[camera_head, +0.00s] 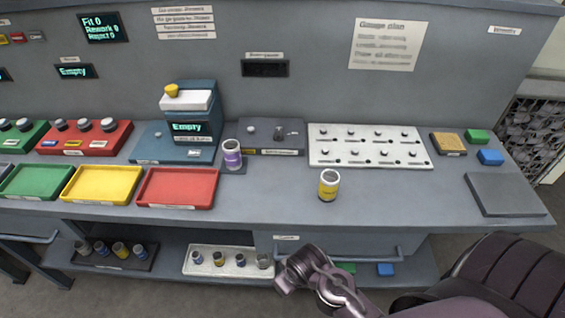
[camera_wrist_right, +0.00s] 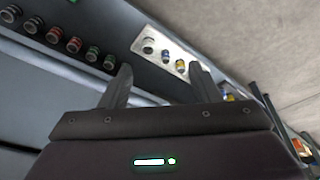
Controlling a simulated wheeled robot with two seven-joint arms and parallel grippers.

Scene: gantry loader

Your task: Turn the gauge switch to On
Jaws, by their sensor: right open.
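A dark grey gauge box (camera_head: 270,137) sits on the bench against the back panel. A small dark knob (camera_head: 279,132), which looks like the switch, stands on it; its setting is too small to read. A purple-banded cylinder (camera_head: 232,155) stands at the box's left front. My right gripper (camera_head: 305,280) is low in front of the bench edge, well below and apart from the box. In the right wrist view its two fingers (camera_wrist_right: 160,85) are spread with nothing between them. My left gripper is not in view.
A yellow-banded cylinder (camera_head: 328,186) stands on the bench before a white pegboard (camera_head: 365,146). Green, yellow and red trays (camera_head: 178,188) lie at the left. A lower shelf holds a white rack (camera_head: 226,274) of small cylinders. The bench front centre is mostly clear.

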